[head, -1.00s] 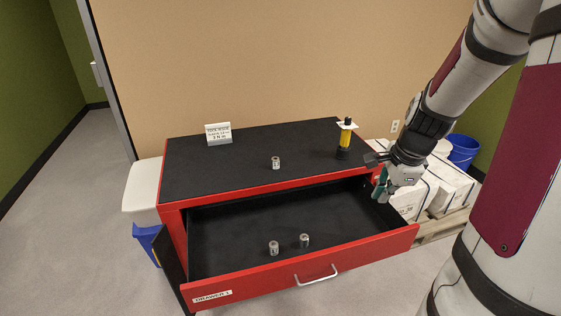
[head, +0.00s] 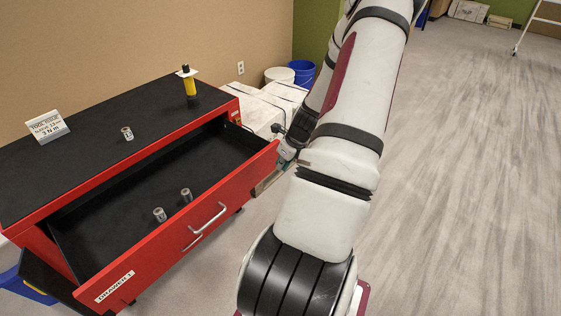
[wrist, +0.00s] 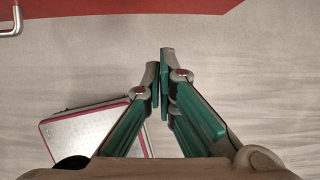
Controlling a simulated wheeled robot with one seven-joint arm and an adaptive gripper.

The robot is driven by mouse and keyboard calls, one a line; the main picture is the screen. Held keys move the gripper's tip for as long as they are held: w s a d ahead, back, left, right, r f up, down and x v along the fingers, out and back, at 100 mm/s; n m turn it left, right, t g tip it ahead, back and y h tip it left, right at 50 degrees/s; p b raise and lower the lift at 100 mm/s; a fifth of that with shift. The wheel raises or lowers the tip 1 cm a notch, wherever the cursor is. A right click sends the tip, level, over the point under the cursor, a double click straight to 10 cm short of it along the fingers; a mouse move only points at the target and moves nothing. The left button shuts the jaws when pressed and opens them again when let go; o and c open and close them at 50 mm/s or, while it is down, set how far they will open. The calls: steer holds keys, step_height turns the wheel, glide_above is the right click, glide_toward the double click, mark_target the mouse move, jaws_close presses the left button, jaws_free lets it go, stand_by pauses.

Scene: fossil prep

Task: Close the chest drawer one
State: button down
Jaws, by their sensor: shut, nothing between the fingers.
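The red chest (head: 61,215) stands at the left of the head view with its drawer one (head: 251,181) pulled far out. The drawer has a black inside, a silver bar handle (head: 208,219) and a "DRAWER 1" label (head: 115,286). Two small metal sockets (head: 159,214) (head: 186,195) lie in it. My gripper (wrist: 165,60) is shut and empty. In the wrist view its fingertips are below the red drawer front (wrist: 130,7), with the handle (wrist: 12,22) at the upper left. In the head view my arm mostly hides the gripper, near the drawer's right front corner.
On the chest top are a label card (head: 48,127), a metal socket (head: 127,133) and a yellow-black tool (head: 189,83). White boxes (head: 262,108) and a blue bucket (head: 301,72) stand behind the right end. The floor (head: 460,180) to the right is open.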

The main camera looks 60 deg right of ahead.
steer(key=shift+w+d+f+b, duration=0.1)
steer(key=shift+w+d+f, duration=0.15)
steer(key=shift+w+f, duration=0.7)
steer(key=shift+w+d+f+b, duration=0.1)
steer(key=shift+w+d+f, duration=0.1)
steer(key=shift+w+f, duration=0.8)
steer(key=shift+w+d+f+b, duration=0.1)
steer(key=shift+w+d+f, duration=0.15)
steer(key=shift+w+f, duration=0.7)
steer(key=shift+w+r, duration=0.15)
